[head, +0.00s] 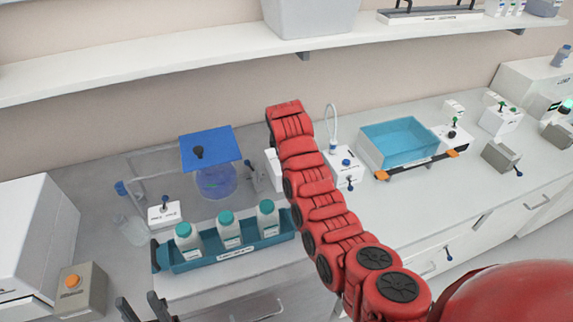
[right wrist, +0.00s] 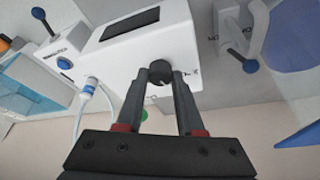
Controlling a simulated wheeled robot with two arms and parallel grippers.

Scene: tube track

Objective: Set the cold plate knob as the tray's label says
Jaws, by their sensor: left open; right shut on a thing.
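In the right wrist view a black knob (right wrist: 159,76) sits on a white box (right wrist: 130,50) with a dark display. My right gripper (right wrist: 160,82) is shut on this knob, with one finger on each side. I cannot read the knob's setting. In the head view my red right arm hides that gripper, the knob and most of the box (head: 273,172). A teal tray (head: 205,262) holds three white bottles with teal caps. A label (head: 237,252) is on its front; its text is too small to read. My left gripper (head: 143,308) is open and empty at the bottom left.
A blue plate (head: 222,146) stands above a round clear vessel (head: 215,183). A white unit with a blue button (head: 346,165) and a blue water bath (head: 400,142) stand right of my arm. A grey box with an orange button (head: 75,285) stands at left.

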